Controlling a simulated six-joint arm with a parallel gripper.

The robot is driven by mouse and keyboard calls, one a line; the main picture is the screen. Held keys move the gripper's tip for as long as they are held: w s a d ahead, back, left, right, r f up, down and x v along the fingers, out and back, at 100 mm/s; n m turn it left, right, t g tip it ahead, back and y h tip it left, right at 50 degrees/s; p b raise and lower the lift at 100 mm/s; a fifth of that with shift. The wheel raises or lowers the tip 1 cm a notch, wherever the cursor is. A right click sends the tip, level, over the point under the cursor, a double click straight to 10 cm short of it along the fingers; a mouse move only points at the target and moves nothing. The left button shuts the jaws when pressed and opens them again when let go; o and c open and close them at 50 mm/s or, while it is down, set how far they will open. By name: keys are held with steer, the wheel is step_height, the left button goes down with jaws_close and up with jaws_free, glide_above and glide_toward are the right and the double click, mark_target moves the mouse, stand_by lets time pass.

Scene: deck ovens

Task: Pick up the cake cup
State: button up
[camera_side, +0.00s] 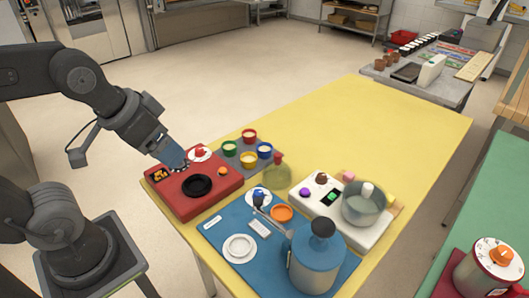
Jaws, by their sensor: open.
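I cannot tell which thing, if any of these, is the cake cup. My gripper (180,167) is open over the back left part of a red board (222,190), left of the cups and apart from them. Its fingertips are small and partly hidden, close to a white dish (204,157) with a red item on it.
A clear jar (274,190) stands right of the cups. A blue mat (212,238) with a canister (316,262) lies in front. The yellow table's far right (400,130) is clear.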

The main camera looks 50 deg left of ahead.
steer(key=w+a+r+g, duration=0.1)
steer(key=w+a+r, duration=0.15)
steer(key=w, duration=0.75)
steer(key=g, duration=0.5)
glide_above(264, 147)
steer(key=s, duration=0.2)
step_height(264, 147, down, 15)
steer(key=shift+m, duration=0.3)
steer(key=f, duration=0.8)
steer(key=shift+w+d+f, duration=0.15)
steer(key=shift+d+f, duration=0.2)
steer(key=shift+d, duration=0.05)
steer(key=shift+w+d+f, duration=0.1)
steer(key=shift+d+f, duration=0.1)
steer(key=shift+f, duration=1.1)
steer(key=shift+w+d+f, duration=0.1)
steer(key=shift+d+f, duration=0.05)
steer(key=shift+f, duration=1.15)
steer(key=shift+c, duration=0.4)
steer(key=c, duration=0.9)
